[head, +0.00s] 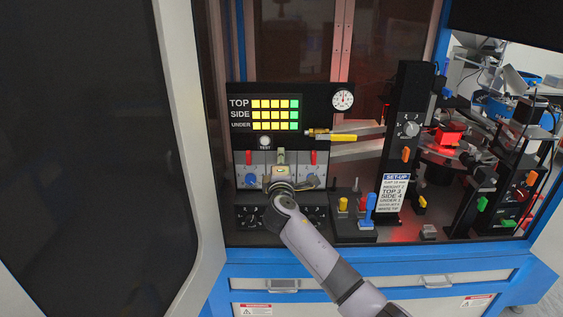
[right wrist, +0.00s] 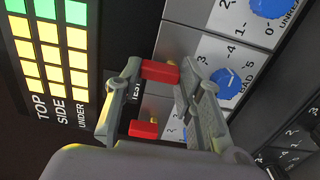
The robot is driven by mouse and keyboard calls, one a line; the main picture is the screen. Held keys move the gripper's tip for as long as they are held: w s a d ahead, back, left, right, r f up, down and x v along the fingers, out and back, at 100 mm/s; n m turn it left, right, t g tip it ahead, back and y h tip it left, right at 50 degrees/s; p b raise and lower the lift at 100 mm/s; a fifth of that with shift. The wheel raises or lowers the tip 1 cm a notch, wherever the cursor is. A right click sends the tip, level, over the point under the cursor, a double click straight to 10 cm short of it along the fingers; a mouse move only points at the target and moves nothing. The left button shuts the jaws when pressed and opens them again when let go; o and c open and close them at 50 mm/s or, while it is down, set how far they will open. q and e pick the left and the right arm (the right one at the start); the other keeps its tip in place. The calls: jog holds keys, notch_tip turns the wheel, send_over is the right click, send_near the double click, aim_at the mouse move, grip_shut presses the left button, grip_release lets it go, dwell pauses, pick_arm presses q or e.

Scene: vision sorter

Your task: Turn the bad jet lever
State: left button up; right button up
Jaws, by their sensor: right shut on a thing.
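My right gripper (head: 281,160) reaches the middle column of the grey jet panel from below. In the right wrist view its two fingertips (right wrist: 160,66) are closed on the sides of a red lever (right wrist: 162,72), in line with the plate and blue knob (right wrist: 228,80) marked BAD. Another red lever (right wrist: 143,128) shows lower in that view, apart from the fingertips. In the head view my gripper hides the middle lever, while the left red lever (head: 248,157) and right red lever (head: 313,157) show on either side. My left gripper is not in view.
Above the levers are the yellow and green light display (head: 275,114), a round test button (head: 264,143) and a dial gauge (head: 343,99). A yellow-handled tool (head: 330,137) sticks out close to the right. A switch box (head: 355,228) and a black post (head: 405,110) stand farther right.

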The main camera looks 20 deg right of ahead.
jog(key=o, duration=1.2)
jog(key=shift+c, duration=0.2)
jog(key=shift+s, duration=0.1)
jog(key=v, duration=1.2)
